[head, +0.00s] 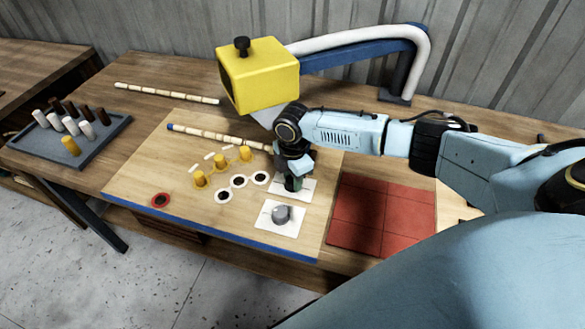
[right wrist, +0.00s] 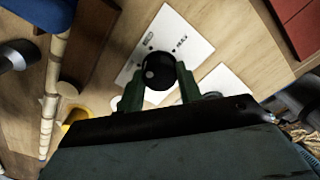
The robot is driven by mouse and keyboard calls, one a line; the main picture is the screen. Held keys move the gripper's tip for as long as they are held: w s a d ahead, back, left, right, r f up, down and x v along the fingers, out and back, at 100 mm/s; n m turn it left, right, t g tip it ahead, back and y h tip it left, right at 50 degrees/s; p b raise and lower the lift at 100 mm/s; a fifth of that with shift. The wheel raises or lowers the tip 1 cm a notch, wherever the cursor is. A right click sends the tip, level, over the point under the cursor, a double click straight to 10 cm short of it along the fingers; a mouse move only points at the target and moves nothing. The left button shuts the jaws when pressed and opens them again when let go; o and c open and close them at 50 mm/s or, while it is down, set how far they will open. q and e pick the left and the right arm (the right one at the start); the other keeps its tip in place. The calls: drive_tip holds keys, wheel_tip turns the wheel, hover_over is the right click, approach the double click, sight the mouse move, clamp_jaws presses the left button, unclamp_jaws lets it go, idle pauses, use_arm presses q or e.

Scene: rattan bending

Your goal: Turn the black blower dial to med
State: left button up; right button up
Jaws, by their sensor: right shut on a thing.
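The black blower dial (right wrist: 158,70) is a round knob on a white plate (right wrist: 183,30) with small dark marks and lettering too small to read surely. My right gripper (right wrist: 160,82) has its two green fingers on either side of the dial, shut on it. In the head view the right gripper (head: 292,184) points down over the same plate (head: 308,187) and hides the dial. I cannot tell which setting the dial points to. My left gripper is not in view.
A grey dial (head: 281,214) on another white plate (head: 291,230) sits just in front. Yellow pegs (head: 200,179) and ringed holes stand left. A yellow blower hood (head: 262,78) hangs close behind my wrist. A red tiled mat (head: 383,215) lies right. Rattan rods (head: 165,93) lie behind.

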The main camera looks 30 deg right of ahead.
drive_tip(key=m+p, duration=0.3)
drive_tip(key=shift+r+m, duration=0.15)
drive_tip(key=shift+m, duration=0.25)
drive_tip(key=shift+m+p, duration=1.1)
drive_tip(key=shift+m, duration=0.4)
drive_tip(key=o, duration=1)
wheel_tip(320, 180, up, 13)
drive_tip(key=shift+p, duration=0.45)
